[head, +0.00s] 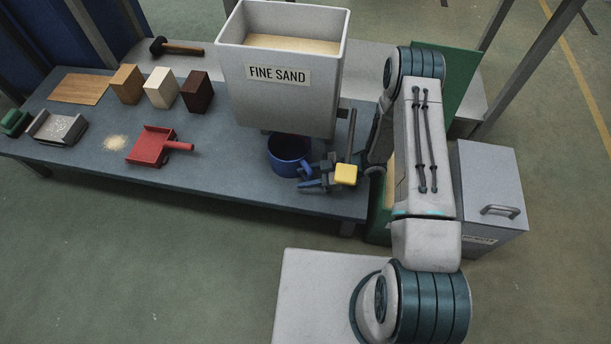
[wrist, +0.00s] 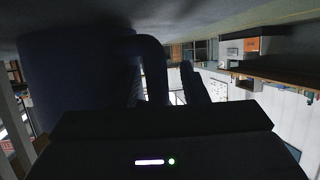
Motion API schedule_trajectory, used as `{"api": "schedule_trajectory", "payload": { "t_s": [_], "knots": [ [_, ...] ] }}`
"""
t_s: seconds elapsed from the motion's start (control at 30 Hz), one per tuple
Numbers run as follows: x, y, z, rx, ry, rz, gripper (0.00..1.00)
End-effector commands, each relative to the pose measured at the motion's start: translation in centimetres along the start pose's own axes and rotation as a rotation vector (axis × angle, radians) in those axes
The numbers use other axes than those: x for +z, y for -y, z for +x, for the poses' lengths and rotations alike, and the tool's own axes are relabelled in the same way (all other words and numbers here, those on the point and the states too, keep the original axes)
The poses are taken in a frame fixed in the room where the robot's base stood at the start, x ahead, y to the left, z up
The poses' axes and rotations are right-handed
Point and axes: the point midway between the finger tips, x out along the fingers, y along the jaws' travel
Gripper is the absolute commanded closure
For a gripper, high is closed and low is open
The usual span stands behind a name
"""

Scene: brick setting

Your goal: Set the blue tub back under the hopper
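The blue tub (head: 287,156) stands on the bench below the hopper (head: 235,80), which is labelled FINE SAND and holds pale sand. In the head view the hopper's lower edge covers part of the tub's far rim. My gripper (head: 306,177) is low at the tub's right side, its two dark fingers spread apart. In the wrist view the dark side of the tub (wrist: 75,85) fills the left, with its curved handle (wrist: 152,62) beside the fingers. Light shows between the handle and the right finger, so the gripper looks open and not closed on it.
A yellow block (head: 346,174) on a rod sits close to my gripper, below the hopper. A red scoop (head: 152,146), a sand pile (head: 116,143) and several blocks lie left on the bench (head: 225,178). A grey lidded bin (head: 490,180) stands right, off the bench.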

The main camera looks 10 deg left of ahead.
Motion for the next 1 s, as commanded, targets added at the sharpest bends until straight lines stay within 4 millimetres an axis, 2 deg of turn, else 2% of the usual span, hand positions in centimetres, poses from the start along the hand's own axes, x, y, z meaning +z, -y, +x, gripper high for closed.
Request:
{"api": "schedule_trajectory", "payload": {
  "t_s": [0.2,0.4,0.83,1.0],
  "knots": [
    [-0.2,-0.1,-4.0,0.006,0.002,0.002,0.60],
    [-0.1,-0.1,-6.6,0.004,0.000,0.001,0.60],
    [0.0,-0.1,-7.2,0.003,0.002,0.001,0.60],
    [-0.4,-1.3,-7.8,0.036,0.055,-0.006,0.60]
  ]
}}
